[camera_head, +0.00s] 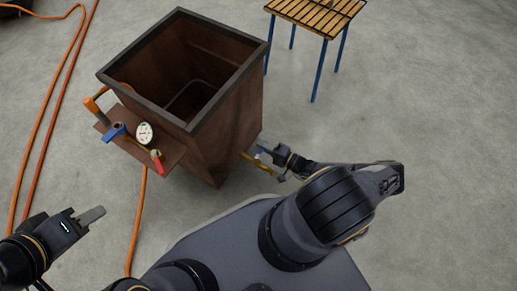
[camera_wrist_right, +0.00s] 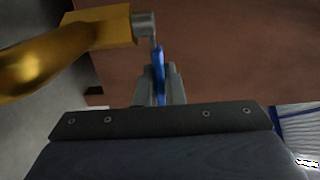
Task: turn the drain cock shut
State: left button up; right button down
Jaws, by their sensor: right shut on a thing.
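The drain cock is a brass-yellow fitting (camera_head: 260,165) low on the right side of a brown, dark-rimmed open bin (camera_head: 228,130). In the right wrist view its brass body (camera_wrist_right: 105,27) and curved spout (camera_wrist_right: 38,58) fill the upper left. Its blue lever (camera_wrist_right: 159,68) hangs edge-on from a grey stem. My right gripper (camera_head: 262,149) is at the cock, with its two grey fingers (camera_wrist_right: 159,88) shut on the blue lever. My left gripper (camera_head: 98,214) is away from the bin at the lower left; its finger gap does not show.
A shelf on the bin's front left carries a gauge (camera_head: 145,133), a blue-handled valve (camera_head: 116,131) and a red handle (camera_head: 157,162). Orange hoses (camera_head: 48,125) run along the left floor. A slatted table (camera_head: 312,15) stands at the back. The right floor is clear.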

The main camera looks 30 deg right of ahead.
jog(key=shift+s+d+m+h, duration=0.15)
jog(key=shift+m+h, duration=0.15)
jog(key=shift+h, duration=0.1)
jog(key=c, duration=1.5)
grip_release()
jog(key=p+v, duration=0.2)
jog(key=v, duration=0.5)
jog(key=shift+s+d+f, duration=0.2)
jog(key=shift+s, duration=0.2)
